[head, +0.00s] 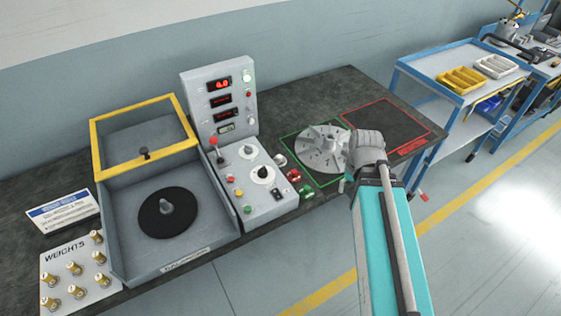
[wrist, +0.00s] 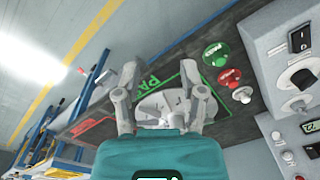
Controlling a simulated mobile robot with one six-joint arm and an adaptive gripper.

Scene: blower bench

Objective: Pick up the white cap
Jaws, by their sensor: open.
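The white cap (head: 280,160) is a small round piece on the dark bench, just right of the control panel, beside a red piece (head: 294,175) and a green piece (head: 307,192). In the wrist view the white cap (wrist: 242,95) is right of my fingers, near the panel's edge. My gripper (head: 352,165) is at the bench's front edge by the impeller, right of the cap and apart from it. In the wrist view my gripper (wrist: 160,72) has its two fingers spread with nothing held. In the head view the arm largely hides the fingers.
The grey impeller (head: 322,150) lies in the green-outlined area. The red-outlined area (head: 385,125) is empty. The control panel (head: 248,185) stands tall left of the cap. Further left are the yellow-framed box (head: 225,215) and brass weights (head: 75,268). A blue cart (head: 430,70) stands right.

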